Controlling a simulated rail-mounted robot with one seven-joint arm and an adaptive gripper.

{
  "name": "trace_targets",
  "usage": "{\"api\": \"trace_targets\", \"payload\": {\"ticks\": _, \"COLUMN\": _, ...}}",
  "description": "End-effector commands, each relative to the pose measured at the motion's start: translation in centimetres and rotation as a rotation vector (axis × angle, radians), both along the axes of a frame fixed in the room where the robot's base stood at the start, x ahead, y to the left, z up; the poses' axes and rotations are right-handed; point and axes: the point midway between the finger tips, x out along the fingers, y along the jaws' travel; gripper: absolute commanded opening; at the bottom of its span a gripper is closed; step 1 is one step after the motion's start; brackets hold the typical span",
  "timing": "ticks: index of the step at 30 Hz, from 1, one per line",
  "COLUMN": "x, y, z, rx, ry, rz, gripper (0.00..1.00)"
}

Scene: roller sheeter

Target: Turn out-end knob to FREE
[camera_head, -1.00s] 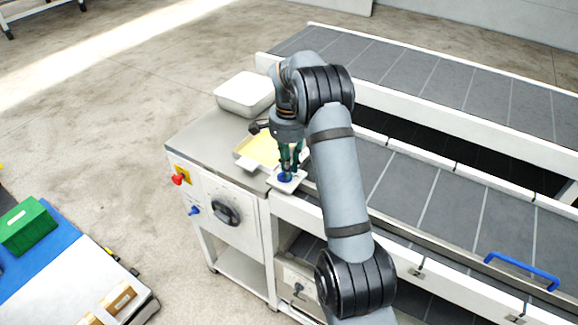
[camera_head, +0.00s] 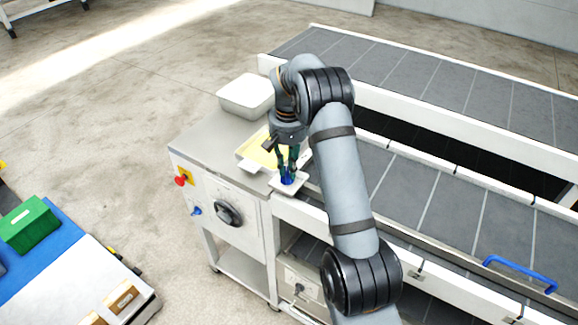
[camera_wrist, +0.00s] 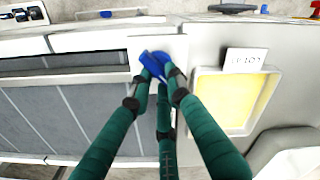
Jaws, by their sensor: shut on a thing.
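The blue out-end knob (camera_head: 287,181) stands on a small white plate (camera_head: 275,184) at the table-side end of the front belt. In the wrist view the knob (camera_wrist: 150,64) is an elongated blue shape, partly covered by fingertips. My gripper (camera_head: 289,173) points down from above with its dark green fingers closed around the knob. In the wrist view my gripper (camera_wrist: 160,75) has its fingertips converging on the blue part. Any FREE marking and the knob's exact setting cannot be made out.
A shallow tray with a yellow sheet (camera_head: 256,154) and a card (camera_wrist: 245,61) lies beside the knob. A white bin (camera_head: 246,96) stands behind on the steel top. A red button (camera_head: 181,181), black dial (camera_head: 228,213) and small blue knob (camera_head: 196,211) are on the front panel.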

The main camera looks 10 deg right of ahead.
Motion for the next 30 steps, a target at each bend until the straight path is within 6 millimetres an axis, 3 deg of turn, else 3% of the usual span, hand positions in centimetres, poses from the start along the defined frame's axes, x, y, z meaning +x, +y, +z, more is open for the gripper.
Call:
{"api": "trace_targets", "payload": {"ticks": 23, "x": 0.2, "y": 0.16, "z": 0.12, "rx": -0.001, "ry": -0.005, "rz": 0.1, "gripper": 0.0}}
{"api": "trace_targets", "payload": {"ticks": 24, "x": 0.2, "y": 0.16, "z": 0.13, "rx": -0.001, "ry": -0.005, "rz": 0.1, "gripper": 0.19}}
{"api": "trace_targets", "payload": {"ticks": 30, "x": 0.13, "y": 0.15, "z": 0.07, "rx": 0.0, "ry": -0.003, "rz": 0.098, "gripper": 0.31}}
